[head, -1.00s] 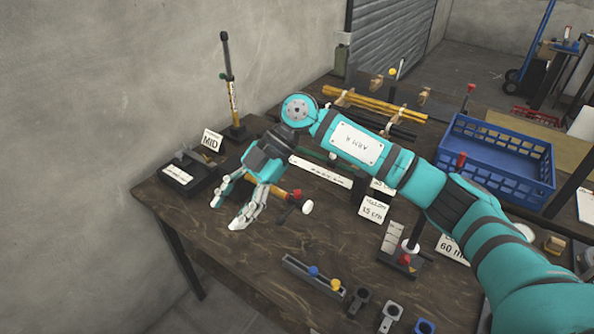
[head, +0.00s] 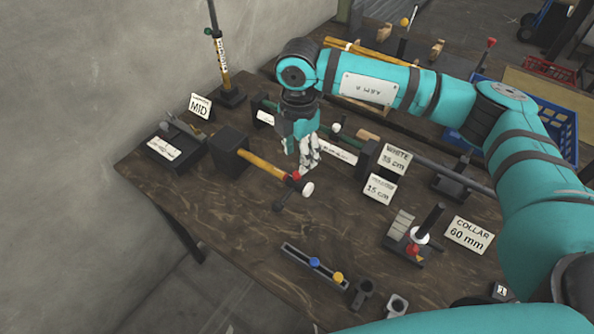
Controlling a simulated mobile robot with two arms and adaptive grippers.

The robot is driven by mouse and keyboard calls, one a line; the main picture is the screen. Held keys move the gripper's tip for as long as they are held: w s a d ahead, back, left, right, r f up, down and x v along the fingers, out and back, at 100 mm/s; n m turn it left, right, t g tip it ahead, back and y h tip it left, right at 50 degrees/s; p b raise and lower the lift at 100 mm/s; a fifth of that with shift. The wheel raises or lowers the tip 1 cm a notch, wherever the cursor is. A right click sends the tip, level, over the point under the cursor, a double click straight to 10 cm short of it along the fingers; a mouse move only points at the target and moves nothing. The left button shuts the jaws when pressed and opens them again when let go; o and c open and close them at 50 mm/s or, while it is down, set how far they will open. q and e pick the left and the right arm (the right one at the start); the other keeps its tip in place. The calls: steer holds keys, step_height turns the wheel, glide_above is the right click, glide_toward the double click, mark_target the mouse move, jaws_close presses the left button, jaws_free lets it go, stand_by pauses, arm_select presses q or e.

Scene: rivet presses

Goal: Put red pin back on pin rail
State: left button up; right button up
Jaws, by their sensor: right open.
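The pin rail (head: 298,260) is a narrow dark bar at the front of the bench, with a blue pin (head: 314,262) and a yellow pin (head: 338,277) at its right part. A small red piece (head: 296,176), which looks like the red pin, is at the right end of a yellow rod, beside a white knob (head: 307,189). My right gripper (head: 306,166) is open and points down just above and behind this red piece. I cannot tell whether its fingers touch it. My left gripper is not in view.
A black block (head: 229,150) holds the yellow rod's left end. Cards reading "WHITE 35 cm" (head: 395,159) and "COLLAR 60 mm" (head: 469,235) stand to the right. The bench is clear left of the rail.

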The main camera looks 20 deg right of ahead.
mark_target(297, 174)
steer(key=shift+f, duration=0.7)
steer(key=shift+f+p, duration=0.25)
steer(key=shift+p, duration=0.05)
steer(key=f+p, duration=0.1)
steer(key=f, duration=0.1)
steer(key=f+p, duration=0.1)
steer(key=f, duration=0.1)
steer(key=shift+w+a+f, duration=0.15)
steer(key=shift+w+f, duration=0.05)
steer(key=shift+f, duration=0.25)
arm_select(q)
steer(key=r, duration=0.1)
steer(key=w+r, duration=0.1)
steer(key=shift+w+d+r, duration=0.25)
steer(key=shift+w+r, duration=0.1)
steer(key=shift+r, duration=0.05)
arm_select(e)
steer(key=c, duration=0.9)
